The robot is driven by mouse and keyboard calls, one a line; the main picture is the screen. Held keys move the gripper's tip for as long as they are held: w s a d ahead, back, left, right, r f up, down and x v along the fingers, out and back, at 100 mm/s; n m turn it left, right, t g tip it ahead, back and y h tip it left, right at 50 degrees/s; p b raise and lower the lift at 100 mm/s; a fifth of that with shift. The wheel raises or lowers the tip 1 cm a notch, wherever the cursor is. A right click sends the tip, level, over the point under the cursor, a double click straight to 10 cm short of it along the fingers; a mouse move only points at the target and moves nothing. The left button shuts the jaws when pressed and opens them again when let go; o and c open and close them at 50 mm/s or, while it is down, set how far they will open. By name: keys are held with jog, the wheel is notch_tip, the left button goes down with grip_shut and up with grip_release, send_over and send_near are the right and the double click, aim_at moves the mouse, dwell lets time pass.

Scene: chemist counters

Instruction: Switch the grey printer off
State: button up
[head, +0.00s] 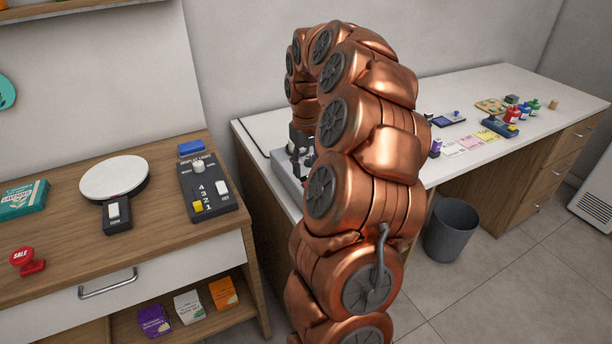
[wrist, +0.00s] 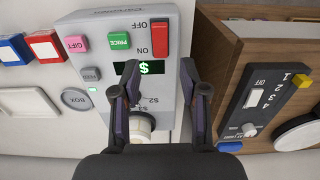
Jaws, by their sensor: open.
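The grey printer (wrist: 188,45) lies beneath my gripper in the wrist view, its labels upside down. Its red switch (wrist: 160,38) sits between the words OFF and ON; I cannot tell which side is pressed. A green sign glows on its display (wrist: 150,68), and a small green light shows near the FEED button. A white knob (wrist: 141,124) is partly hidden by a finger. In the head view the printer (head: 285,177) is mostly hidden behind my copper arm.
A dark control box (head: 215,207) with a white switch and a round white plate (head: 114,178) stand on the wooden counter at left. Red (wrist: 43,44) and blue items lie beside the printer. Bottles and cards lie farther along the white desk. A grey bin (head: 451,232) stands below.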

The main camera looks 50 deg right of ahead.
jog(key=shift+f+p, duration=0.35)
jog(key=shift+f, duration=1.6)
grip_shut()
